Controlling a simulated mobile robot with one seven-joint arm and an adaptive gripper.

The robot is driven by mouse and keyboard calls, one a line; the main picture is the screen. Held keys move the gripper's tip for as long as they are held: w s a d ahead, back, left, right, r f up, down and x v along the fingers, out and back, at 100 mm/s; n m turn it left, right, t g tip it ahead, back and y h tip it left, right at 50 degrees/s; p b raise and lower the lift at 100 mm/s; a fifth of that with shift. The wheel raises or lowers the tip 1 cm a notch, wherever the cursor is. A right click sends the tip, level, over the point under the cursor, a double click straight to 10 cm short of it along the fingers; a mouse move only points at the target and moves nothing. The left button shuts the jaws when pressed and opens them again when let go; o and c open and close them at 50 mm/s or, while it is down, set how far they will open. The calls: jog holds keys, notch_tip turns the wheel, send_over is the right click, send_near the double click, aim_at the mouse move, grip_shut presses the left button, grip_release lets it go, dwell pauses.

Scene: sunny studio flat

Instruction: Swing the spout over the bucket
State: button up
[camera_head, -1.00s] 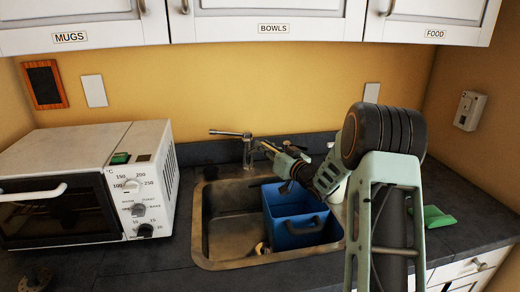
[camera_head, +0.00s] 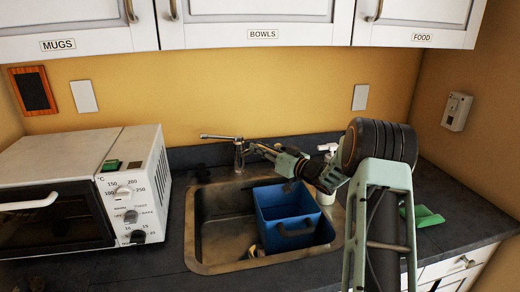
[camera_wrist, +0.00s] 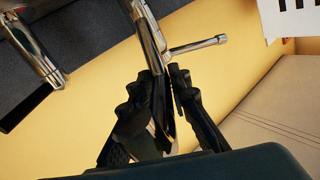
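The chrome tap (camera_head: 239,155) stands behind the sink, with its lever pointing left in the head view. The blue bucket (camera_head: 285,228) sits in the right part of the sink. My gripper (camera_head: 262,151) is just right of the tap, above the back edge of the bucket. In the wrist view, my gripper's two dark fingers (camera_wrist: 163,80) are close together around the chrome spout (camera_wrist: 152,52), with a finger on each side. They look shut on it; the contact is partly hidden. The spout's outlet is hidden behind my gripper in the head view.
A white toaster oven (camera_head: 85,195) stands left of the metal sink (camera_head: 215,262). A white bottle (camera_head: 328,183) is behind my arm, and a green cloth (camera_head: 427,217) lies at the right. Wall cabinets (camera_head: 260,25) hang above. The sink's left part is mostly free.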

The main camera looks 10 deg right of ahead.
jog(key=o, duration=0.4)
jog(key=shift+a+r, duration=0.1)
jog(key=shift+a, duration=0.2)
jog(key=shift+d, duration=0.1)
jog(key=shift+d, duration=0.1)
jog(key=shift+s+d, duration=0.15)
jog(key=shift+s, duration=0.1)
jog(key=v, duration=1.1)
jog(key=shift+s, duration=0.2)
jog(key=shift+d, duration=0.1)
